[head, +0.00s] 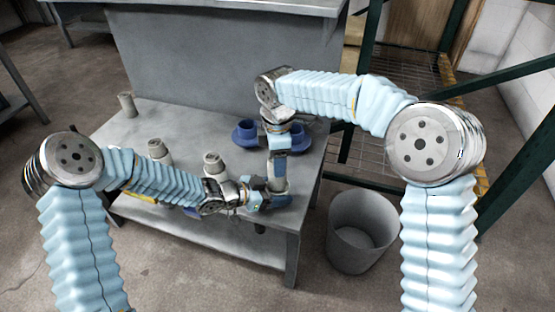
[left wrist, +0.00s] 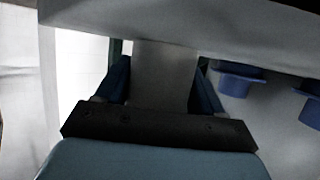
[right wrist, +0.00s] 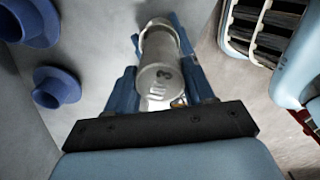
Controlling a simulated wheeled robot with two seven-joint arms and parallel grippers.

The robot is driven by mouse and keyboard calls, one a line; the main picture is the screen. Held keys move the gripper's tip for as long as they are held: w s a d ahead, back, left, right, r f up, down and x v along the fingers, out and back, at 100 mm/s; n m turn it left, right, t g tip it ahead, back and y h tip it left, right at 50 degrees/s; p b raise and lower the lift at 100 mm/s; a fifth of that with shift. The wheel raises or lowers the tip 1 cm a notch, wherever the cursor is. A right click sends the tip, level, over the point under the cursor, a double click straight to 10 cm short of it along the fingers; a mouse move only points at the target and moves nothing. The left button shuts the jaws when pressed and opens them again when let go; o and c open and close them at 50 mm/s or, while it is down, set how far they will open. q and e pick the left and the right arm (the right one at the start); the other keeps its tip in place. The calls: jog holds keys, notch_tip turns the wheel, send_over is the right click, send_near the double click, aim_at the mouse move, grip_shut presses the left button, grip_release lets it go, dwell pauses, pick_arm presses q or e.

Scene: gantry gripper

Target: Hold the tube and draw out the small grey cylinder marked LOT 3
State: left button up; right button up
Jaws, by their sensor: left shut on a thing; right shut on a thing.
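The grey tube (head: 279,185) stands roughly upright near the table's front right corner, in the jaws of my left gripper (head: 268,193). In the left wrist view the tube (left wrist: 165,78) fills the space between the two blue fingers. My right gripper (head: 278,160) points down from above, directly over the tube. In the right wrist view it is shut on the small grey cylinder (right wrist: 161,82), whose near end shows a mark ending in "3". I cannot tell how much of the cylinder sits inside the tube.
Blue flanged cups (head: 246,134) stand behind my right gripper on the grey table (head: 190,125). Several other grey cylinders (head: 214,163) stand to the left, partly near my left arm. A grey bin (head: 362,240) is on the floor to the right, and a green-framed rack stands behind it.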

jog(key=shift+r, duration=1.45)
jog(key=shift+r, duration=0.15)
jog(key=shift+r, duration=1.35)
pick_arm(q)
jog(key=o, duration=1.1)
